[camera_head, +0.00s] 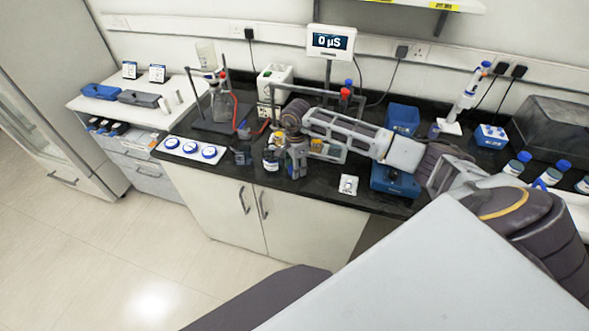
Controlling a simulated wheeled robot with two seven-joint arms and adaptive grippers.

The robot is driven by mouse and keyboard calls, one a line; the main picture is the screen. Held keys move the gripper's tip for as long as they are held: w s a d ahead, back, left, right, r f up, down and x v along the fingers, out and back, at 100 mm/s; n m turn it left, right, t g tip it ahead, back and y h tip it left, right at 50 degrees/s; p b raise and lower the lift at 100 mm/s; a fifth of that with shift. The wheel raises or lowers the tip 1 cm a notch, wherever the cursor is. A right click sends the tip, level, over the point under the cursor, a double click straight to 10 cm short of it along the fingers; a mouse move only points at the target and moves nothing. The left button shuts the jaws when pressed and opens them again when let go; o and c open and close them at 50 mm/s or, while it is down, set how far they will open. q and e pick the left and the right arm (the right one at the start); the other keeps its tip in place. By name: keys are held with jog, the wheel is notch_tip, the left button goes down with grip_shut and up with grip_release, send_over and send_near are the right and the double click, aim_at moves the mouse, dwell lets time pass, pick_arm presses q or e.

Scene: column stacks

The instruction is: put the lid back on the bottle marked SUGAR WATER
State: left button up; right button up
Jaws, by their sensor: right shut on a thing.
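My right gripper (294,163) is at the front of the black bench, its arm coming in from the right. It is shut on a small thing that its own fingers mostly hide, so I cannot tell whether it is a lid. The writing on both is too small to read, so I cannot tell which is marked SUGAR WATER. A white tray (180,156) with three blue-ringed round pieces lies at the bench's left front. My left gripper is out of view.
A flask (221,105) on a stand is behind the bottles, with a display (331,41) further back. A blue device (395,181) and a small white piece (348,185) lie right of the gripper. Several blue-capped bottles stand at the far right. The front edge is close.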

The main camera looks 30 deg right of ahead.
jog(key=shift+r, duration=0.15)
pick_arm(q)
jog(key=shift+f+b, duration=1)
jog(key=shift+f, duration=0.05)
pick_arm(e)
notch_tip(320, 180, up, 10)
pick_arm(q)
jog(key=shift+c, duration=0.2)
